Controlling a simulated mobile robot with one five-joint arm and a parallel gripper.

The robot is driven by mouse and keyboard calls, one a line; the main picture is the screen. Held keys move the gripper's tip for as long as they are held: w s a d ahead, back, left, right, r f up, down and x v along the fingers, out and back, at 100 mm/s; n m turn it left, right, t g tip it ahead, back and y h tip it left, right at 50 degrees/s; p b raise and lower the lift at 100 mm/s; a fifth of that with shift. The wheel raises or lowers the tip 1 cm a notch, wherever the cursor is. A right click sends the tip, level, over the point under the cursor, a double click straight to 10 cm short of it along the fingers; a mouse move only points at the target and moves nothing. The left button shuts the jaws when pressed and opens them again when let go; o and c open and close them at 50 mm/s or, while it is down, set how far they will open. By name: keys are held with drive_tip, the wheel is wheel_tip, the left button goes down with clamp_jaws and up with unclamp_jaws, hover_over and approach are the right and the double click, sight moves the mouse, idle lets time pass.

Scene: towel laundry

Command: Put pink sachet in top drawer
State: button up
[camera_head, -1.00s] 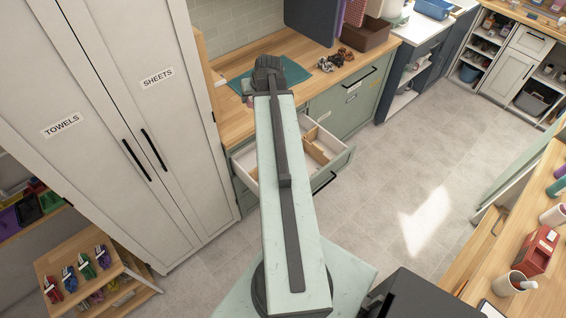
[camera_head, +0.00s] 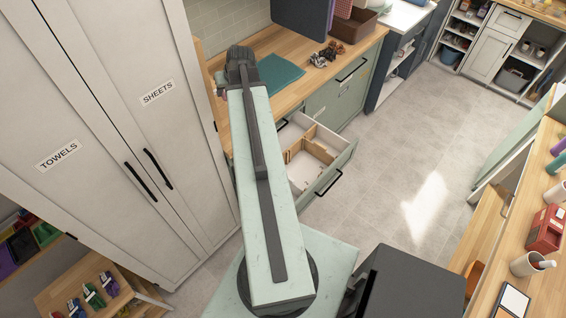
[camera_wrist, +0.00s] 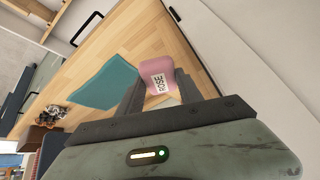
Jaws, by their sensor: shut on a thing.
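My gripper (camera_wrist: 158,92) is shut on a pink sachet (camera_wrist: 154,68) with a white label reading "ROSE", seen in the wrist view. The wooden counter shows behind the sachet, and I cannot tell how high above it the sachet is. The top drawer (camera_head: 338,160) of the green cabinet is pulled open, to the right of my arm. Wooden dividers split its inside, and part of it is hidden behind the arm.
A folded teal cloth (camera_head: 276,74) lies on the wooden counter (camera_head: 290,99), close to the sachet. Dark and brown scrunchies (camera_head: 326,54) lie farther along it. The tall cupboard (camera_head: 122,105) labelled TOWELS and SHEETS stands close on the left. The floor (camera_head: 400,180) right of the drawer is clear.

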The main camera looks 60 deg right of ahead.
wheel_tip(320, 180, down, 7)
drive_tip(key=s+d+m+b, duration=0.1)
drive_tip(key=s+d+b, duration=0.1)
drive_tip(key=b, duration=0.5)
drive_tip(key=m+g+h+b, duration=0.3)
drive_tip(key=m+g+b, duration=1)
drive_tip(key=b, duration=2.7)
hover_over(305, 172)
drive_tip(key=a, duration=0.2)
wheel_tip(305, 172, down, 40)
drive_tip(key=f+m+t, duration=0.1)
drive_tip(key=m+t, duration=0.3)
drive_tip(key=f+b, duration=0.6)
drive_tip(key=b, duration=0.1)
drive_tip(key=w+f+b, duration=0.1)
drive_tip(key=f+b, duration=0.2)
drive_tip(key=shift+f, duration=0.4)
drive_tip(key=shift+r, duration=0.25)
drive_tip(key=o, duration=1.4)
drive_tip(key=shift+f, duration=0.1)
drive_tip(key=shift+c, duration=0.2)
